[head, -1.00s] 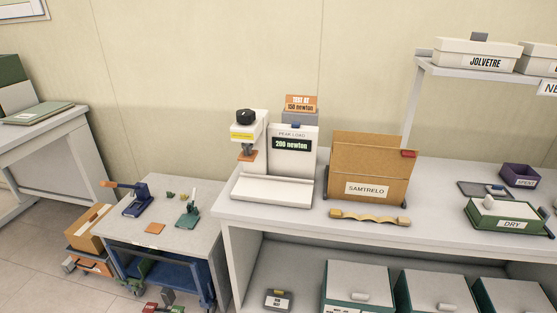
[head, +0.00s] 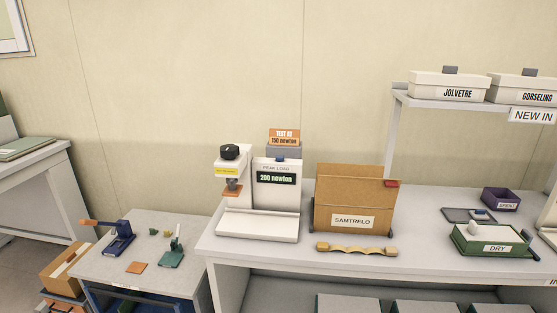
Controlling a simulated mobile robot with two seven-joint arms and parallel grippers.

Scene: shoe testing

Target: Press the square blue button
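A white testing machine (head: 258,226) stands at the left end of the long grey bench. Its display (head: 276,178) reads "200 newton" under the words "PEAK LOAD". A small blue piece (head: 281,158) sits on the top edge of the display housing, below an orange card (head: 284,137) reading "TEST AT 150 newton". It looks like a button, but it is too small to tell its exact shape. A black knob (head: 230,152) tops the machine's left column, with an orange pad (head: 232,191) below it. Neither of my grippers is in view.
A brown box (head: 340,180) labelled SAMTRELO stands right of the machine, with a wavy tan strip (head: 356,249) before it. A green DRY tray (head: 490,240) and purple box (head: 501,199) lie farther right. A lower table (head: 150,265) with small tools stands left.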

